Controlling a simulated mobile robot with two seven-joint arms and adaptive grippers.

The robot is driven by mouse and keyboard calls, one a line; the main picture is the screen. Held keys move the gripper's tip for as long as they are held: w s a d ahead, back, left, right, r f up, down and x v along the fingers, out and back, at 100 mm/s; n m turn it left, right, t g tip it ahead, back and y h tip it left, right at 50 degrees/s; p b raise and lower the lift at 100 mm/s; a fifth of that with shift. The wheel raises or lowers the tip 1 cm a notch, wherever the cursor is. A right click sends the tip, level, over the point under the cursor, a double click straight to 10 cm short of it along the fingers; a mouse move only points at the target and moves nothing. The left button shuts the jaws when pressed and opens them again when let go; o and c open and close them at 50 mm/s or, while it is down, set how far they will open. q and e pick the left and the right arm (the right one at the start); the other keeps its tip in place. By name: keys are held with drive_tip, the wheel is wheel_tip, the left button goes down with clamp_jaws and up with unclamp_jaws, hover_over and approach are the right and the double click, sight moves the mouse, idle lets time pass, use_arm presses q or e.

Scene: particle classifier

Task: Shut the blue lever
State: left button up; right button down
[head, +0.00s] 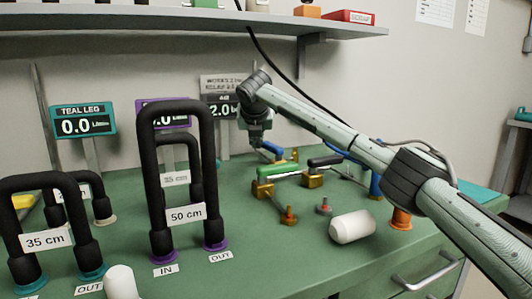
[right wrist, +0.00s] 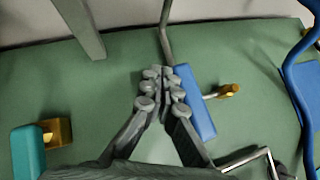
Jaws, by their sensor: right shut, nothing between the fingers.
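The blue lever (head: 271,148) is a blue-handled bar near the back of the green bench in the head view. In the right wrist view the blue lever (right wrist: 195,100) lies just right of my fingers, with a brass stem on its right side. My right gripper (head: 256,138) is at the lever's left end in the head view. In the right wrist view my right gripper (right wrist: 158,75) is shut and empty, its fingers alongside the blue handle. Whether they touch it I cannot tell. My left gripper is not in view.
A green-handled lever (head: 283,172) and a dark-handled lever (head: 325,160) with brass fittings stand nearer. Tall black foam-covered loops (head: 180,108) stand left. A white cylinder (head: 352,227) lies in front. A blue pipe (right wrist: 300,85) is at right in the wrist view.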

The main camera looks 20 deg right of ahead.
drive_tip(key=v, duration=1.2)
drive_tip(key=shift+s, duration=0.1)
